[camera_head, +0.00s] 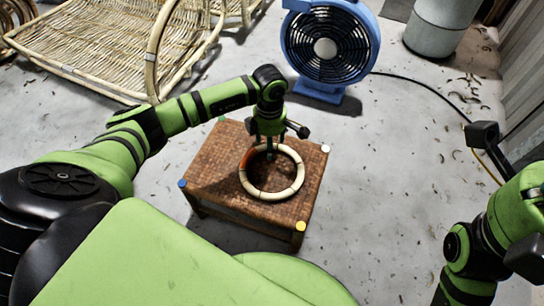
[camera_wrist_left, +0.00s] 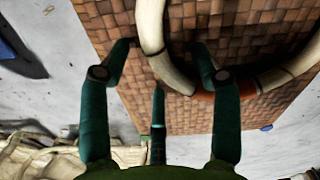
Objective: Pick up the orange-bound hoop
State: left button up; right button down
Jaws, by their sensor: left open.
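The hoop (camera_head: 270,195) is a pale cane ring with an orange-bound stretch at its upper left. It lies on a woven-topped table (camera_head: 212,172). My left gripper (camera_head: 270,152) is over the ring's far side, with its dark green fingers reaching down. In the left wrist view, the gripper (camera_wrist_left: 162,58) is open. The pale rim of the hoop (camera_wrist_left: 172,72) passes between its spread fingers, with the orange binding (camera_wrist_left: 229,96) beside the right finger. I cannot tell whether any finger touches the rim. My right arm is at the right edge; its fingers do not show.
The table has coloured corner markers, including a yellow one (camera_head: 301,226) and a blue one (camera_head: 182,184). A rattan chair frame (camera_head: 100,45) is at the back left. A blue fan (camera_head: 328,48) stands behind, its black cable (camera_head: 430,83) running right. Floor right of the table is clear.

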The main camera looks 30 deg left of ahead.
pick_arm(q)
grip_shut()
jog(key=shift+r, duration=0.1)
